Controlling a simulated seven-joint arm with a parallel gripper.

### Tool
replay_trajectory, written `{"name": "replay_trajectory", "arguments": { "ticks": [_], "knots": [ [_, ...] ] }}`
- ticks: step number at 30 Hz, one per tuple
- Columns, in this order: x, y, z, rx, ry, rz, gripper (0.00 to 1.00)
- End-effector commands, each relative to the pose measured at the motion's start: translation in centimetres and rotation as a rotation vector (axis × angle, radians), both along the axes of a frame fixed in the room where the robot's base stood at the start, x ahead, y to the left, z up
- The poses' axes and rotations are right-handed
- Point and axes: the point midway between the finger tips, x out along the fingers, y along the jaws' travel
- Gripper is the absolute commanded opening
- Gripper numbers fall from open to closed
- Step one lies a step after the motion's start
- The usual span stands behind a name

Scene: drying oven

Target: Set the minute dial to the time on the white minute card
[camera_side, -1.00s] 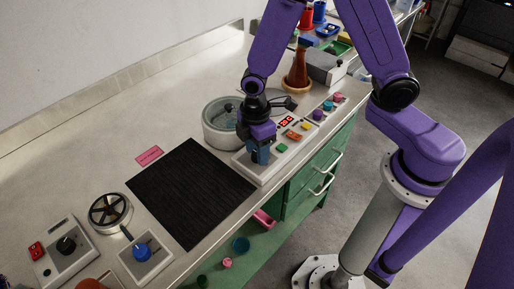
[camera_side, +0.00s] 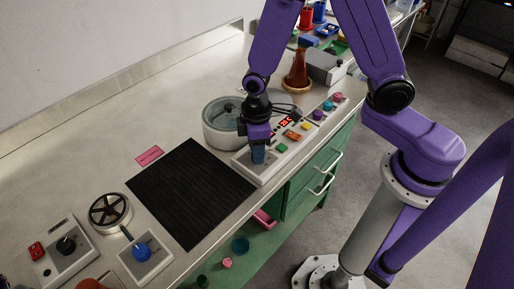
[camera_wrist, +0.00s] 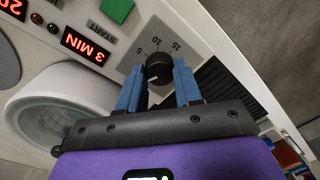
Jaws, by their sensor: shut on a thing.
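The minute dial is a black round knob (camera_wrist: 158,68) on a grey plate (camera_wrist: 143,47) marked 5, 10, 15 and more. In the wrist view my gripper (camera_wrist: 159,84) has its blue fingers on either side of the knob, shut on it. In the side view my gripper (camera_side: 258,157) is down at the near end of the white control panel (camera_side: 242,162), and its fingers hide the knob. A red display (camera_wrist: 86,47) on the panel reads "3 MIN". I cannot make out a white minute card in either view.
A round glass-lidded pot (camera_side: 220,122) stands close behind my gripper. A green START button (camera_wrist: 117,9) is on the panel. A pink card (camera_side: 149,155) and a black mat (camera_side: 190,192) lie to the left. The bench's front edge is close by.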

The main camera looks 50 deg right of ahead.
Motion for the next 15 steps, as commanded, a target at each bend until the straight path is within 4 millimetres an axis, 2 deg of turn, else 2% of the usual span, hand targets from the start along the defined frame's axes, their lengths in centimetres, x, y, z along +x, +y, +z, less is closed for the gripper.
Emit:
{"name": "replay_trajectory", "arguments": {
  "ticks": [15],
  "knots": [
    [-0.08,-0.05,0.06,0.001,0.001,-0.495,0.04]
  ]
}}
